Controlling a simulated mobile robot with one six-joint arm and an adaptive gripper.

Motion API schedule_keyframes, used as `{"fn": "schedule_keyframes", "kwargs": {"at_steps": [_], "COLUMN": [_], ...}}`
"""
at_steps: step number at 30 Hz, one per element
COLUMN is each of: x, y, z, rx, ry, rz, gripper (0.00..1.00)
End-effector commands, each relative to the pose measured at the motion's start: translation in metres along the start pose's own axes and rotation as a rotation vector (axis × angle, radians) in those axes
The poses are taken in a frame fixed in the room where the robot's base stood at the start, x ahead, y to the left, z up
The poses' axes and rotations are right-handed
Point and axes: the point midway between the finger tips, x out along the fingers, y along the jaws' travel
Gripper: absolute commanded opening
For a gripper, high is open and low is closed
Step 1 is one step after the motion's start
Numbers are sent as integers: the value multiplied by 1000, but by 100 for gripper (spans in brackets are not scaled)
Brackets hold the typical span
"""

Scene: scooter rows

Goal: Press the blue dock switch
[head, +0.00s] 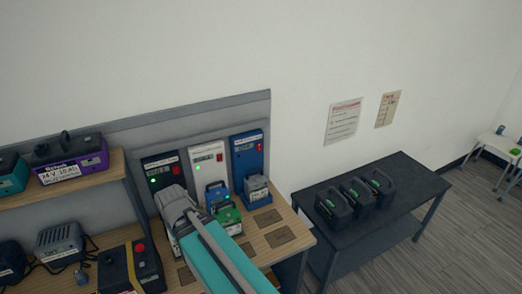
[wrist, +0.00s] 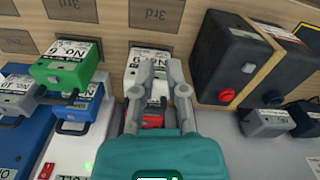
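The blue dock (head: 248,158) stands at the right of a row of three docks on the back panel. It has a small screen and a small red switch (head: 259,146) on its front. A grey battery (head: 257,188) sits at its foot. In the head view my gripper (head: 170,203) is in front of the black dock, left of and apart from the blue dock. The blue dock's switch is not visible in the wrist view.
A black dock (head: 162,165) and a white dock (head: 206,160) stand left of the blue one. Green (head: 229,216) and blue (head: 216,193) batteries are in front of the white dock. A shelf (head: 85,188) is on the left; a dark table (head: 385,219) with black packs is on the right.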

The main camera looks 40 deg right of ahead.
Motion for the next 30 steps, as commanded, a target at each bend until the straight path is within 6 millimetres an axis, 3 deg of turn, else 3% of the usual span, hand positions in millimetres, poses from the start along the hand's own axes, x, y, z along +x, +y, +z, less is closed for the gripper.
{"fn": "schedule_keyframes", "kwargs": {"at_steps": [11,30], "x": [-10,-39], "y": [44,174], "z": [-35,-96], "rx": [225,784], "ry": [83,292], "rz": [-59,-216], "gripper": [0,0]}}
